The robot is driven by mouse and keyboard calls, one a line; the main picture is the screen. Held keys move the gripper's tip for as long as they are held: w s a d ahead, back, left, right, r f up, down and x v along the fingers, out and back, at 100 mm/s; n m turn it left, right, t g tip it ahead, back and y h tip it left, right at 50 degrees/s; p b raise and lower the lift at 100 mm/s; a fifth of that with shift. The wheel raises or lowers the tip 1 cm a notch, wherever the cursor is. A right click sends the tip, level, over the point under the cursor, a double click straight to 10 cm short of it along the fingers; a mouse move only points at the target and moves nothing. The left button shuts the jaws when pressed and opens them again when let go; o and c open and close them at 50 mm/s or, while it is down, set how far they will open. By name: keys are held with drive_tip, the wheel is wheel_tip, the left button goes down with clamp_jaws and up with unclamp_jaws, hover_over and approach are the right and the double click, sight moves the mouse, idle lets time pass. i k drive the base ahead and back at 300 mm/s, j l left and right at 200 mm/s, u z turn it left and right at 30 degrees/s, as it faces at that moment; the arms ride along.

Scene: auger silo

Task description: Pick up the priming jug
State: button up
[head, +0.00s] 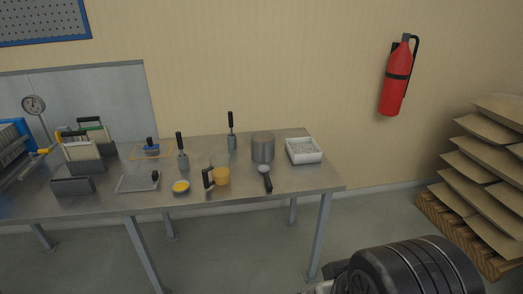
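A small orange jug with a dark handle on its left side (222,176) stands upright near the front of the steel table (296,184), right of centre. It looks like the priming jug. Its inside is too small to make out. My gripper is not in view; only a dark rounded part of what seems to be my arm shows at the bottom right, well apart from the table and jug.
A yellow round dish (181,187) lies left of the jug. A white tray (304,150) sits at the table's right end.

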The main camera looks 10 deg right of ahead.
sight(220, 168)
drive_tip(key=i+j+z, duration=0.2)
drive_tip(key=j, duration=0.15)
drive_tip(key=i+j+z, duration=0.2)
drive_tip(key=j, duration=0.15)
drive_tip(key=i+j+z, duration=0.15)
drive_tip(key=j, duration=0.25)
drive_tip(key=i+j+z, duration=0.2)
drive_tip(key=j, duration=0.2)
drive_tip(key=i+j+z, duration=0.2)
drive_tip(key=j, duration=0.2)
drive_tip(key=j+z, duration=0.2)
drive_tip(key=j, duration=0.25)
